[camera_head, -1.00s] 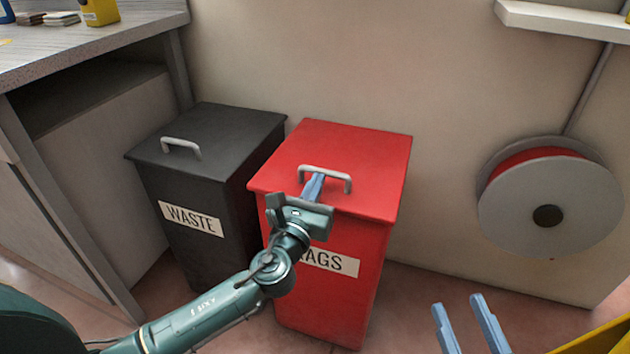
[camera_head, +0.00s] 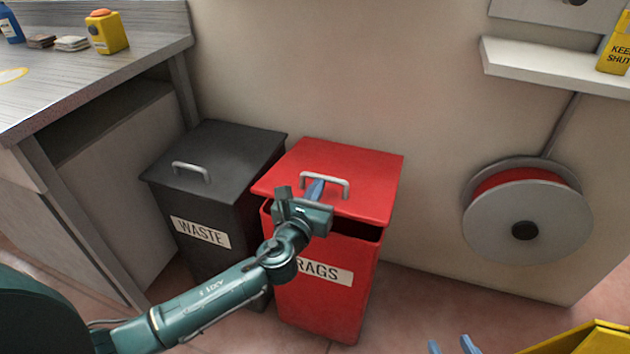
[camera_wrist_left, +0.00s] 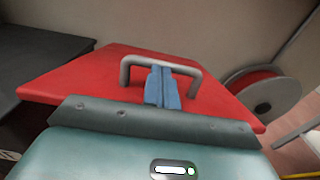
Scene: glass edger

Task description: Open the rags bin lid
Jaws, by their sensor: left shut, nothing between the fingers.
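The red rags bin (camera_head: 330,300) stands on the floor against the wall. Its lid (camera_head: 370,172) is raised a little at the front, with a dark gap between lid and bin. A grey handle (camera_head: 326,177) sits on the lid. My left gripper (camera_head: 315,187) is shut with its blue fingers under the handle's bar; in the left wrist view the fingers (camera_wrist_left: 162,85) reach into the handle loop with nothing between them. My right gripper (camera_head: 455,345) shows only two blue fingertips, apart, at the bottom edge.
The black waste bin (camera_head: 205,215) stands just left of the rags bin, its lid closed. A hose reel (camera_head: 525,215) hangs on the wall at the right, below a white shelf (camera_head: 560,70). A workbench (camera_head: 90,60) is at the left, and something yellow (camera_head: 585,340) is at bottom right.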

